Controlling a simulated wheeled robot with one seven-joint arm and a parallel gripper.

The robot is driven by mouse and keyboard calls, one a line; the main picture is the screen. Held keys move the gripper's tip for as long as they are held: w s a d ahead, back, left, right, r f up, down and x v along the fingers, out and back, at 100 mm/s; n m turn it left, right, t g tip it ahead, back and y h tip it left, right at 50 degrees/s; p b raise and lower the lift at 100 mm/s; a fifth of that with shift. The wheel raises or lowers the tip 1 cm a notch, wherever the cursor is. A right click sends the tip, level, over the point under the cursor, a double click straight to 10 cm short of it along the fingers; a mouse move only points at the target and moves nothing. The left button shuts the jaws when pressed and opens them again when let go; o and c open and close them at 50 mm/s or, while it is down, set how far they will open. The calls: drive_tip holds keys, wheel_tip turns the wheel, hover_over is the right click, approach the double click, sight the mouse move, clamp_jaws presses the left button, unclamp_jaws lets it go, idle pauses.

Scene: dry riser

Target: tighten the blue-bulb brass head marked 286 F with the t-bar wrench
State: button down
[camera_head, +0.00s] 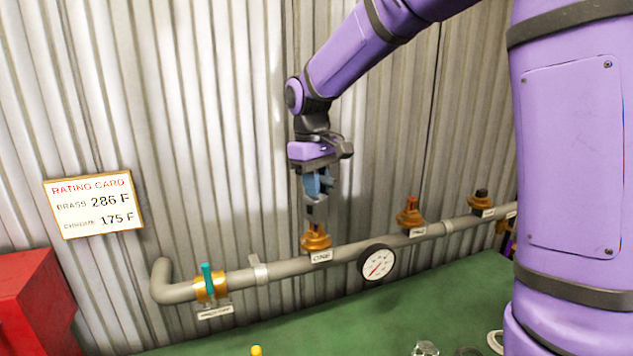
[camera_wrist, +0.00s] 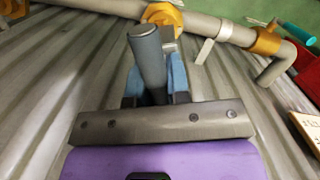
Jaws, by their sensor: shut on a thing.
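My gripper (camera_head: 318,186) is shut on the grey t-bar wrench (camera_head: 310,212), above the pipe. In the wrist view the wrench's thick grey bar (camera_wrist: 148,58) stands between my blue fingers (camera_wrist: 155,95). The wrench's shaft points down at a brass head (camera_head: 316,238) on the pipe; it also shows in the wrist view (camera_wrist: 160,14). Whether the socket is seated on it or just above is unclear. Its bulb is hidden. A small label below it is too small to read surely. The rating card (camera_head: 94,204) reads brass 286 F, chrome 175 F.
Along the grey pipe (camera_head: 345,250) are a red-bulb head (camera_head: 409,214), a dark-bulb head (camera_head: 481,198), a gauge (camera_head: 376,262) and a valve with a teal handle (camera_head: 207,280). A red box (camera_head: 35,300) stands left. Corrugated wall lies close behind; green surface (camera_head: 300,325) in front.

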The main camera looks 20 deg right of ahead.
sight(316, 201)
drive_tip(key=shift+f, duration=1.95)
drive_tip(key=m, duration=0.4)
drive_tip(key=shift+m+y, duration=0.3)
drive_tip(key=shift+m, duration=0.6)
drive_tip(key=shift+a+m, duration=0.1)
drive_tip(key=shift+m, duration=1.1)
drive_tip(key=shift+n, duration=0.7)
drive_tip(key=shift+r, duration=0.2)
